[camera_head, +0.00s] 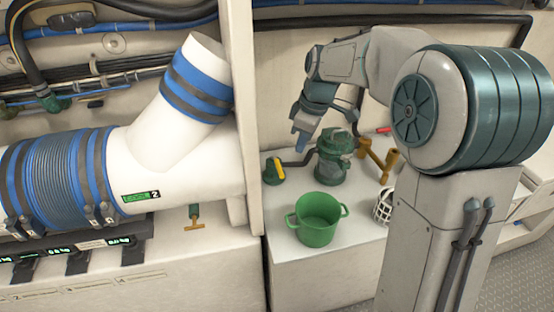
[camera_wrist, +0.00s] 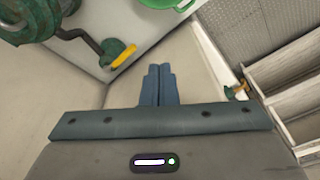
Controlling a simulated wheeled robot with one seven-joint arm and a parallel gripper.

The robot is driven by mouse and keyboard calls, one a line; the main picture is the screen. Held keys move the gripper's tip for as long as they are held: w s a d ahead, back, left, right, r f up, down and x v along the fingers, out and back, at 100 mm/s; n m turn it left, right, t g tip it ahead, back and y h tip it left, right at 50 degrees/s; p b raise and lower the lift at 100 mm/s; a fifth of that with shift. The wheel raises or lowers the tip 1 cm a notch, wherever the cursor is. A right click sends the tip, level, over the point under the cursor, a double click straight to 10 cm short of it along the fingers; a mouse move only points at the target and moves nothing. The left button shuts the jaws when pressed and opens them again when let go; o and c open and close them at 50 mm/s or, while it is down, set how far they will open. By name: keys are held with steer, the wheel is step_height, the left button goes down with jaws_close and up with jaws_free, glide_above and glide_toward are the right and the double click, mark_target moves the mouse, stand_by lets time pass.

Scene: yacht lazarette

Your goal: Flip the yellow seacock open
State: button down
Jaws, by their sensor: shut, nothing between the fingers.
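The yellow seacock handle (camera_head: 280,173) sits on a dark green valve body on the white ledge, left of the green strainer-like unit. In the wrist view the yellow handle (camera_wrist: 124,56) lies slanted beside its green body, left of my fingertips. My gripper (camera_head: 299,147) hangs above and slightly right of the seacock in the head view, apart from it. In the wrist view my gripper's fingers (camera_wrist: 160,70) are together with nothing between them. My gripper does not touch the handle.
A green lidded unit (camera_head: 335,158) stands close right of the seacock, joined by a dark hose. A green two-handled pot (camera_head: 318,222), a white basket (camera_head: 383,207) and brass fittings (camera_head: 386,160) stand nearby. A white partition (camera_head: 243,120) rises at the left.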

mark_target(278, 166)
steer(key=w+a+f+n+g+y, duration=0.1)
steer(key=w+a+f+n, duration=0.6)
steer(key=w, duration=0.3)
steer(key=shift+a+f+g+y+b, duration=0.2)
steer(key=shift+f+g+y+b, duration=0.15)
steer(key=shift+f+y, duration=0.1)
step_height(278, 166, down, 10)
steer(key=p, duration=0.2)
steer(key=shift+d, duration=0.2)
steer(key=shift+d+f, duration=0.1)
steer(key=shift+d, duration=0.05)
steer(key=shift+d+n, duration=0.2)
steer(key=shift+n, duration=0.3)
